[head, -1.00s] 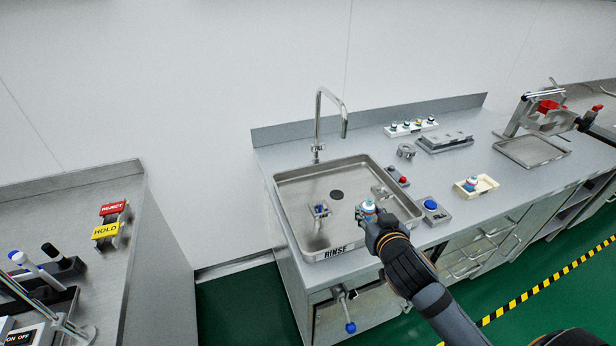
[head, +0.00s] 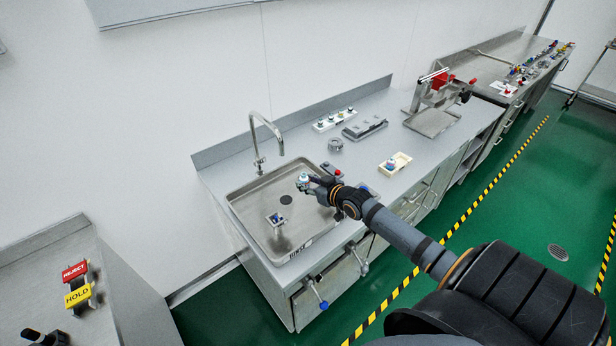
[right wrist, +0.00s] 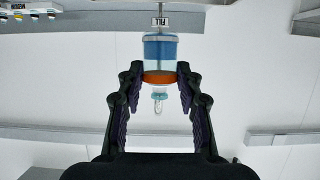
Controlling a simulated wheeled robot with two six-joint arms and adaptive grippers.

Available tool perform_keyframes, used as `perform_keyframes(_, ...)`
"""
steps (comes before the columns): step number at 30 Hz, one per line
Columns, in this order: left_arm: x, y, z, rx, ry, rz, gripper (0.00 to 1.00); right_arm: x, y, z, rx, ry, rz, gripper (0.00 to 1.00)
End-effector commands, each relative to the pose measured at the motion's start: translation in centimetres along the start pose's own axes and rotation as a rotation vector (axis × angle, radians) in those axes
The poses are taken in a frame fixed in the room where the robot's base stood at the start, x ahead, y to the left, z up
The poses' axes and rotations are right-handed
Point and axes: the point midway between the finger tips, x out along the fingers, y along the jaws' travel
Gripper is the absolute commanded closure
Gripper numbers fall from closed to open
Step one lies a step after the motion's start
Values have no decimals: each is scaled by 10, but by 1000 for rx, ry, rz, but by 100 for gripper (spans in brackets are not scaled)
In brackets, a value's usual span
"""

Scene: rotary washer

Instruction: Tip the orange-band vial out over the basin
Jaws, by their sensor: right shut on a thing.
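My right gripper (head: 306,182) reaches over the right part of the steel basin (head: 240,222), near its back right side. In the right wrist view its two fingers (right wrist: 160,82) are shut on the orange-band vial (right wrist: 159,50). The vial has a clear body with blue liquid, an orange band between the fingertips and a narrow neck pointing down in that picture. In the head view the vial (head: 302,179) is small, and its tilt is hard to tell. My left gripper is not in view.
A tall faucet (head: 267,130) stands behind the basin. A small blue-topped fixture (head: 275,219) sits in the basin. To the right are a cream tray (head: 404,159) with another vial, a white vial rack (head: 334,121) and a grey block (head: 365,129).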

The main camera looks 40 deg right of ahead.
Motion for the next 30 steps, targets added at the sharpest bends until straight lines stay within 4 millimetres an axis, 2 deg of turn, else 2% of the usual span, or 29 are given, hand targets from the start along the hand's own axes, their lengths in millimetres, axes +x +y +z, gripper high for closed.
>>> perform_keyframes(5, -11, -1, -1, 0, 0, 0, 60, -1, -2, -2, -76, 0, 32, 96)
perform_keyframes(9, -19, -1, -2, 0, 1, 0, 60, 0, -6, 1, -235, -1, 98, 96)
perform_keyframes(15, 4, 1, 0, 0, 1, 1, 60, 3, -8, 8, -454, 0, 187, 96)
perform_keyframes(30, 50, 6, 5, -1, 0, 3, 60, 4, -11, 10, -752, 1, 311, 96)
